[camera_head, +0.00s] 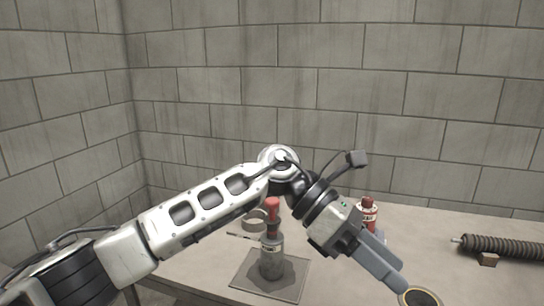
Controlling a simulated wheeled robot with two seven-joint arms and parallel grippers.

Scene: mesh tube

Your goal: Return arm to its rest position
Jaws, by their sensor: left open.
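My left arm comes in from the left and reaches across the table. My left gripper (388,268) points down and to the right over the table's front part. It is open, and nothing shows held in it. A round dark disc with a gold rim (419,297) lies just beyond its fingertips at the bottom edge, partly cut off by the frame. I cannot tell whether they touch. My right gripper is not in view.
On the table (420,240), a grey bottle with a red top (271,255) stands on a dark square mat (247,278). A red and white bottle (368,212) stands behind my gripper. A dark ribbed tube (505,247) lies at the right, with a small brown block (488,260).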

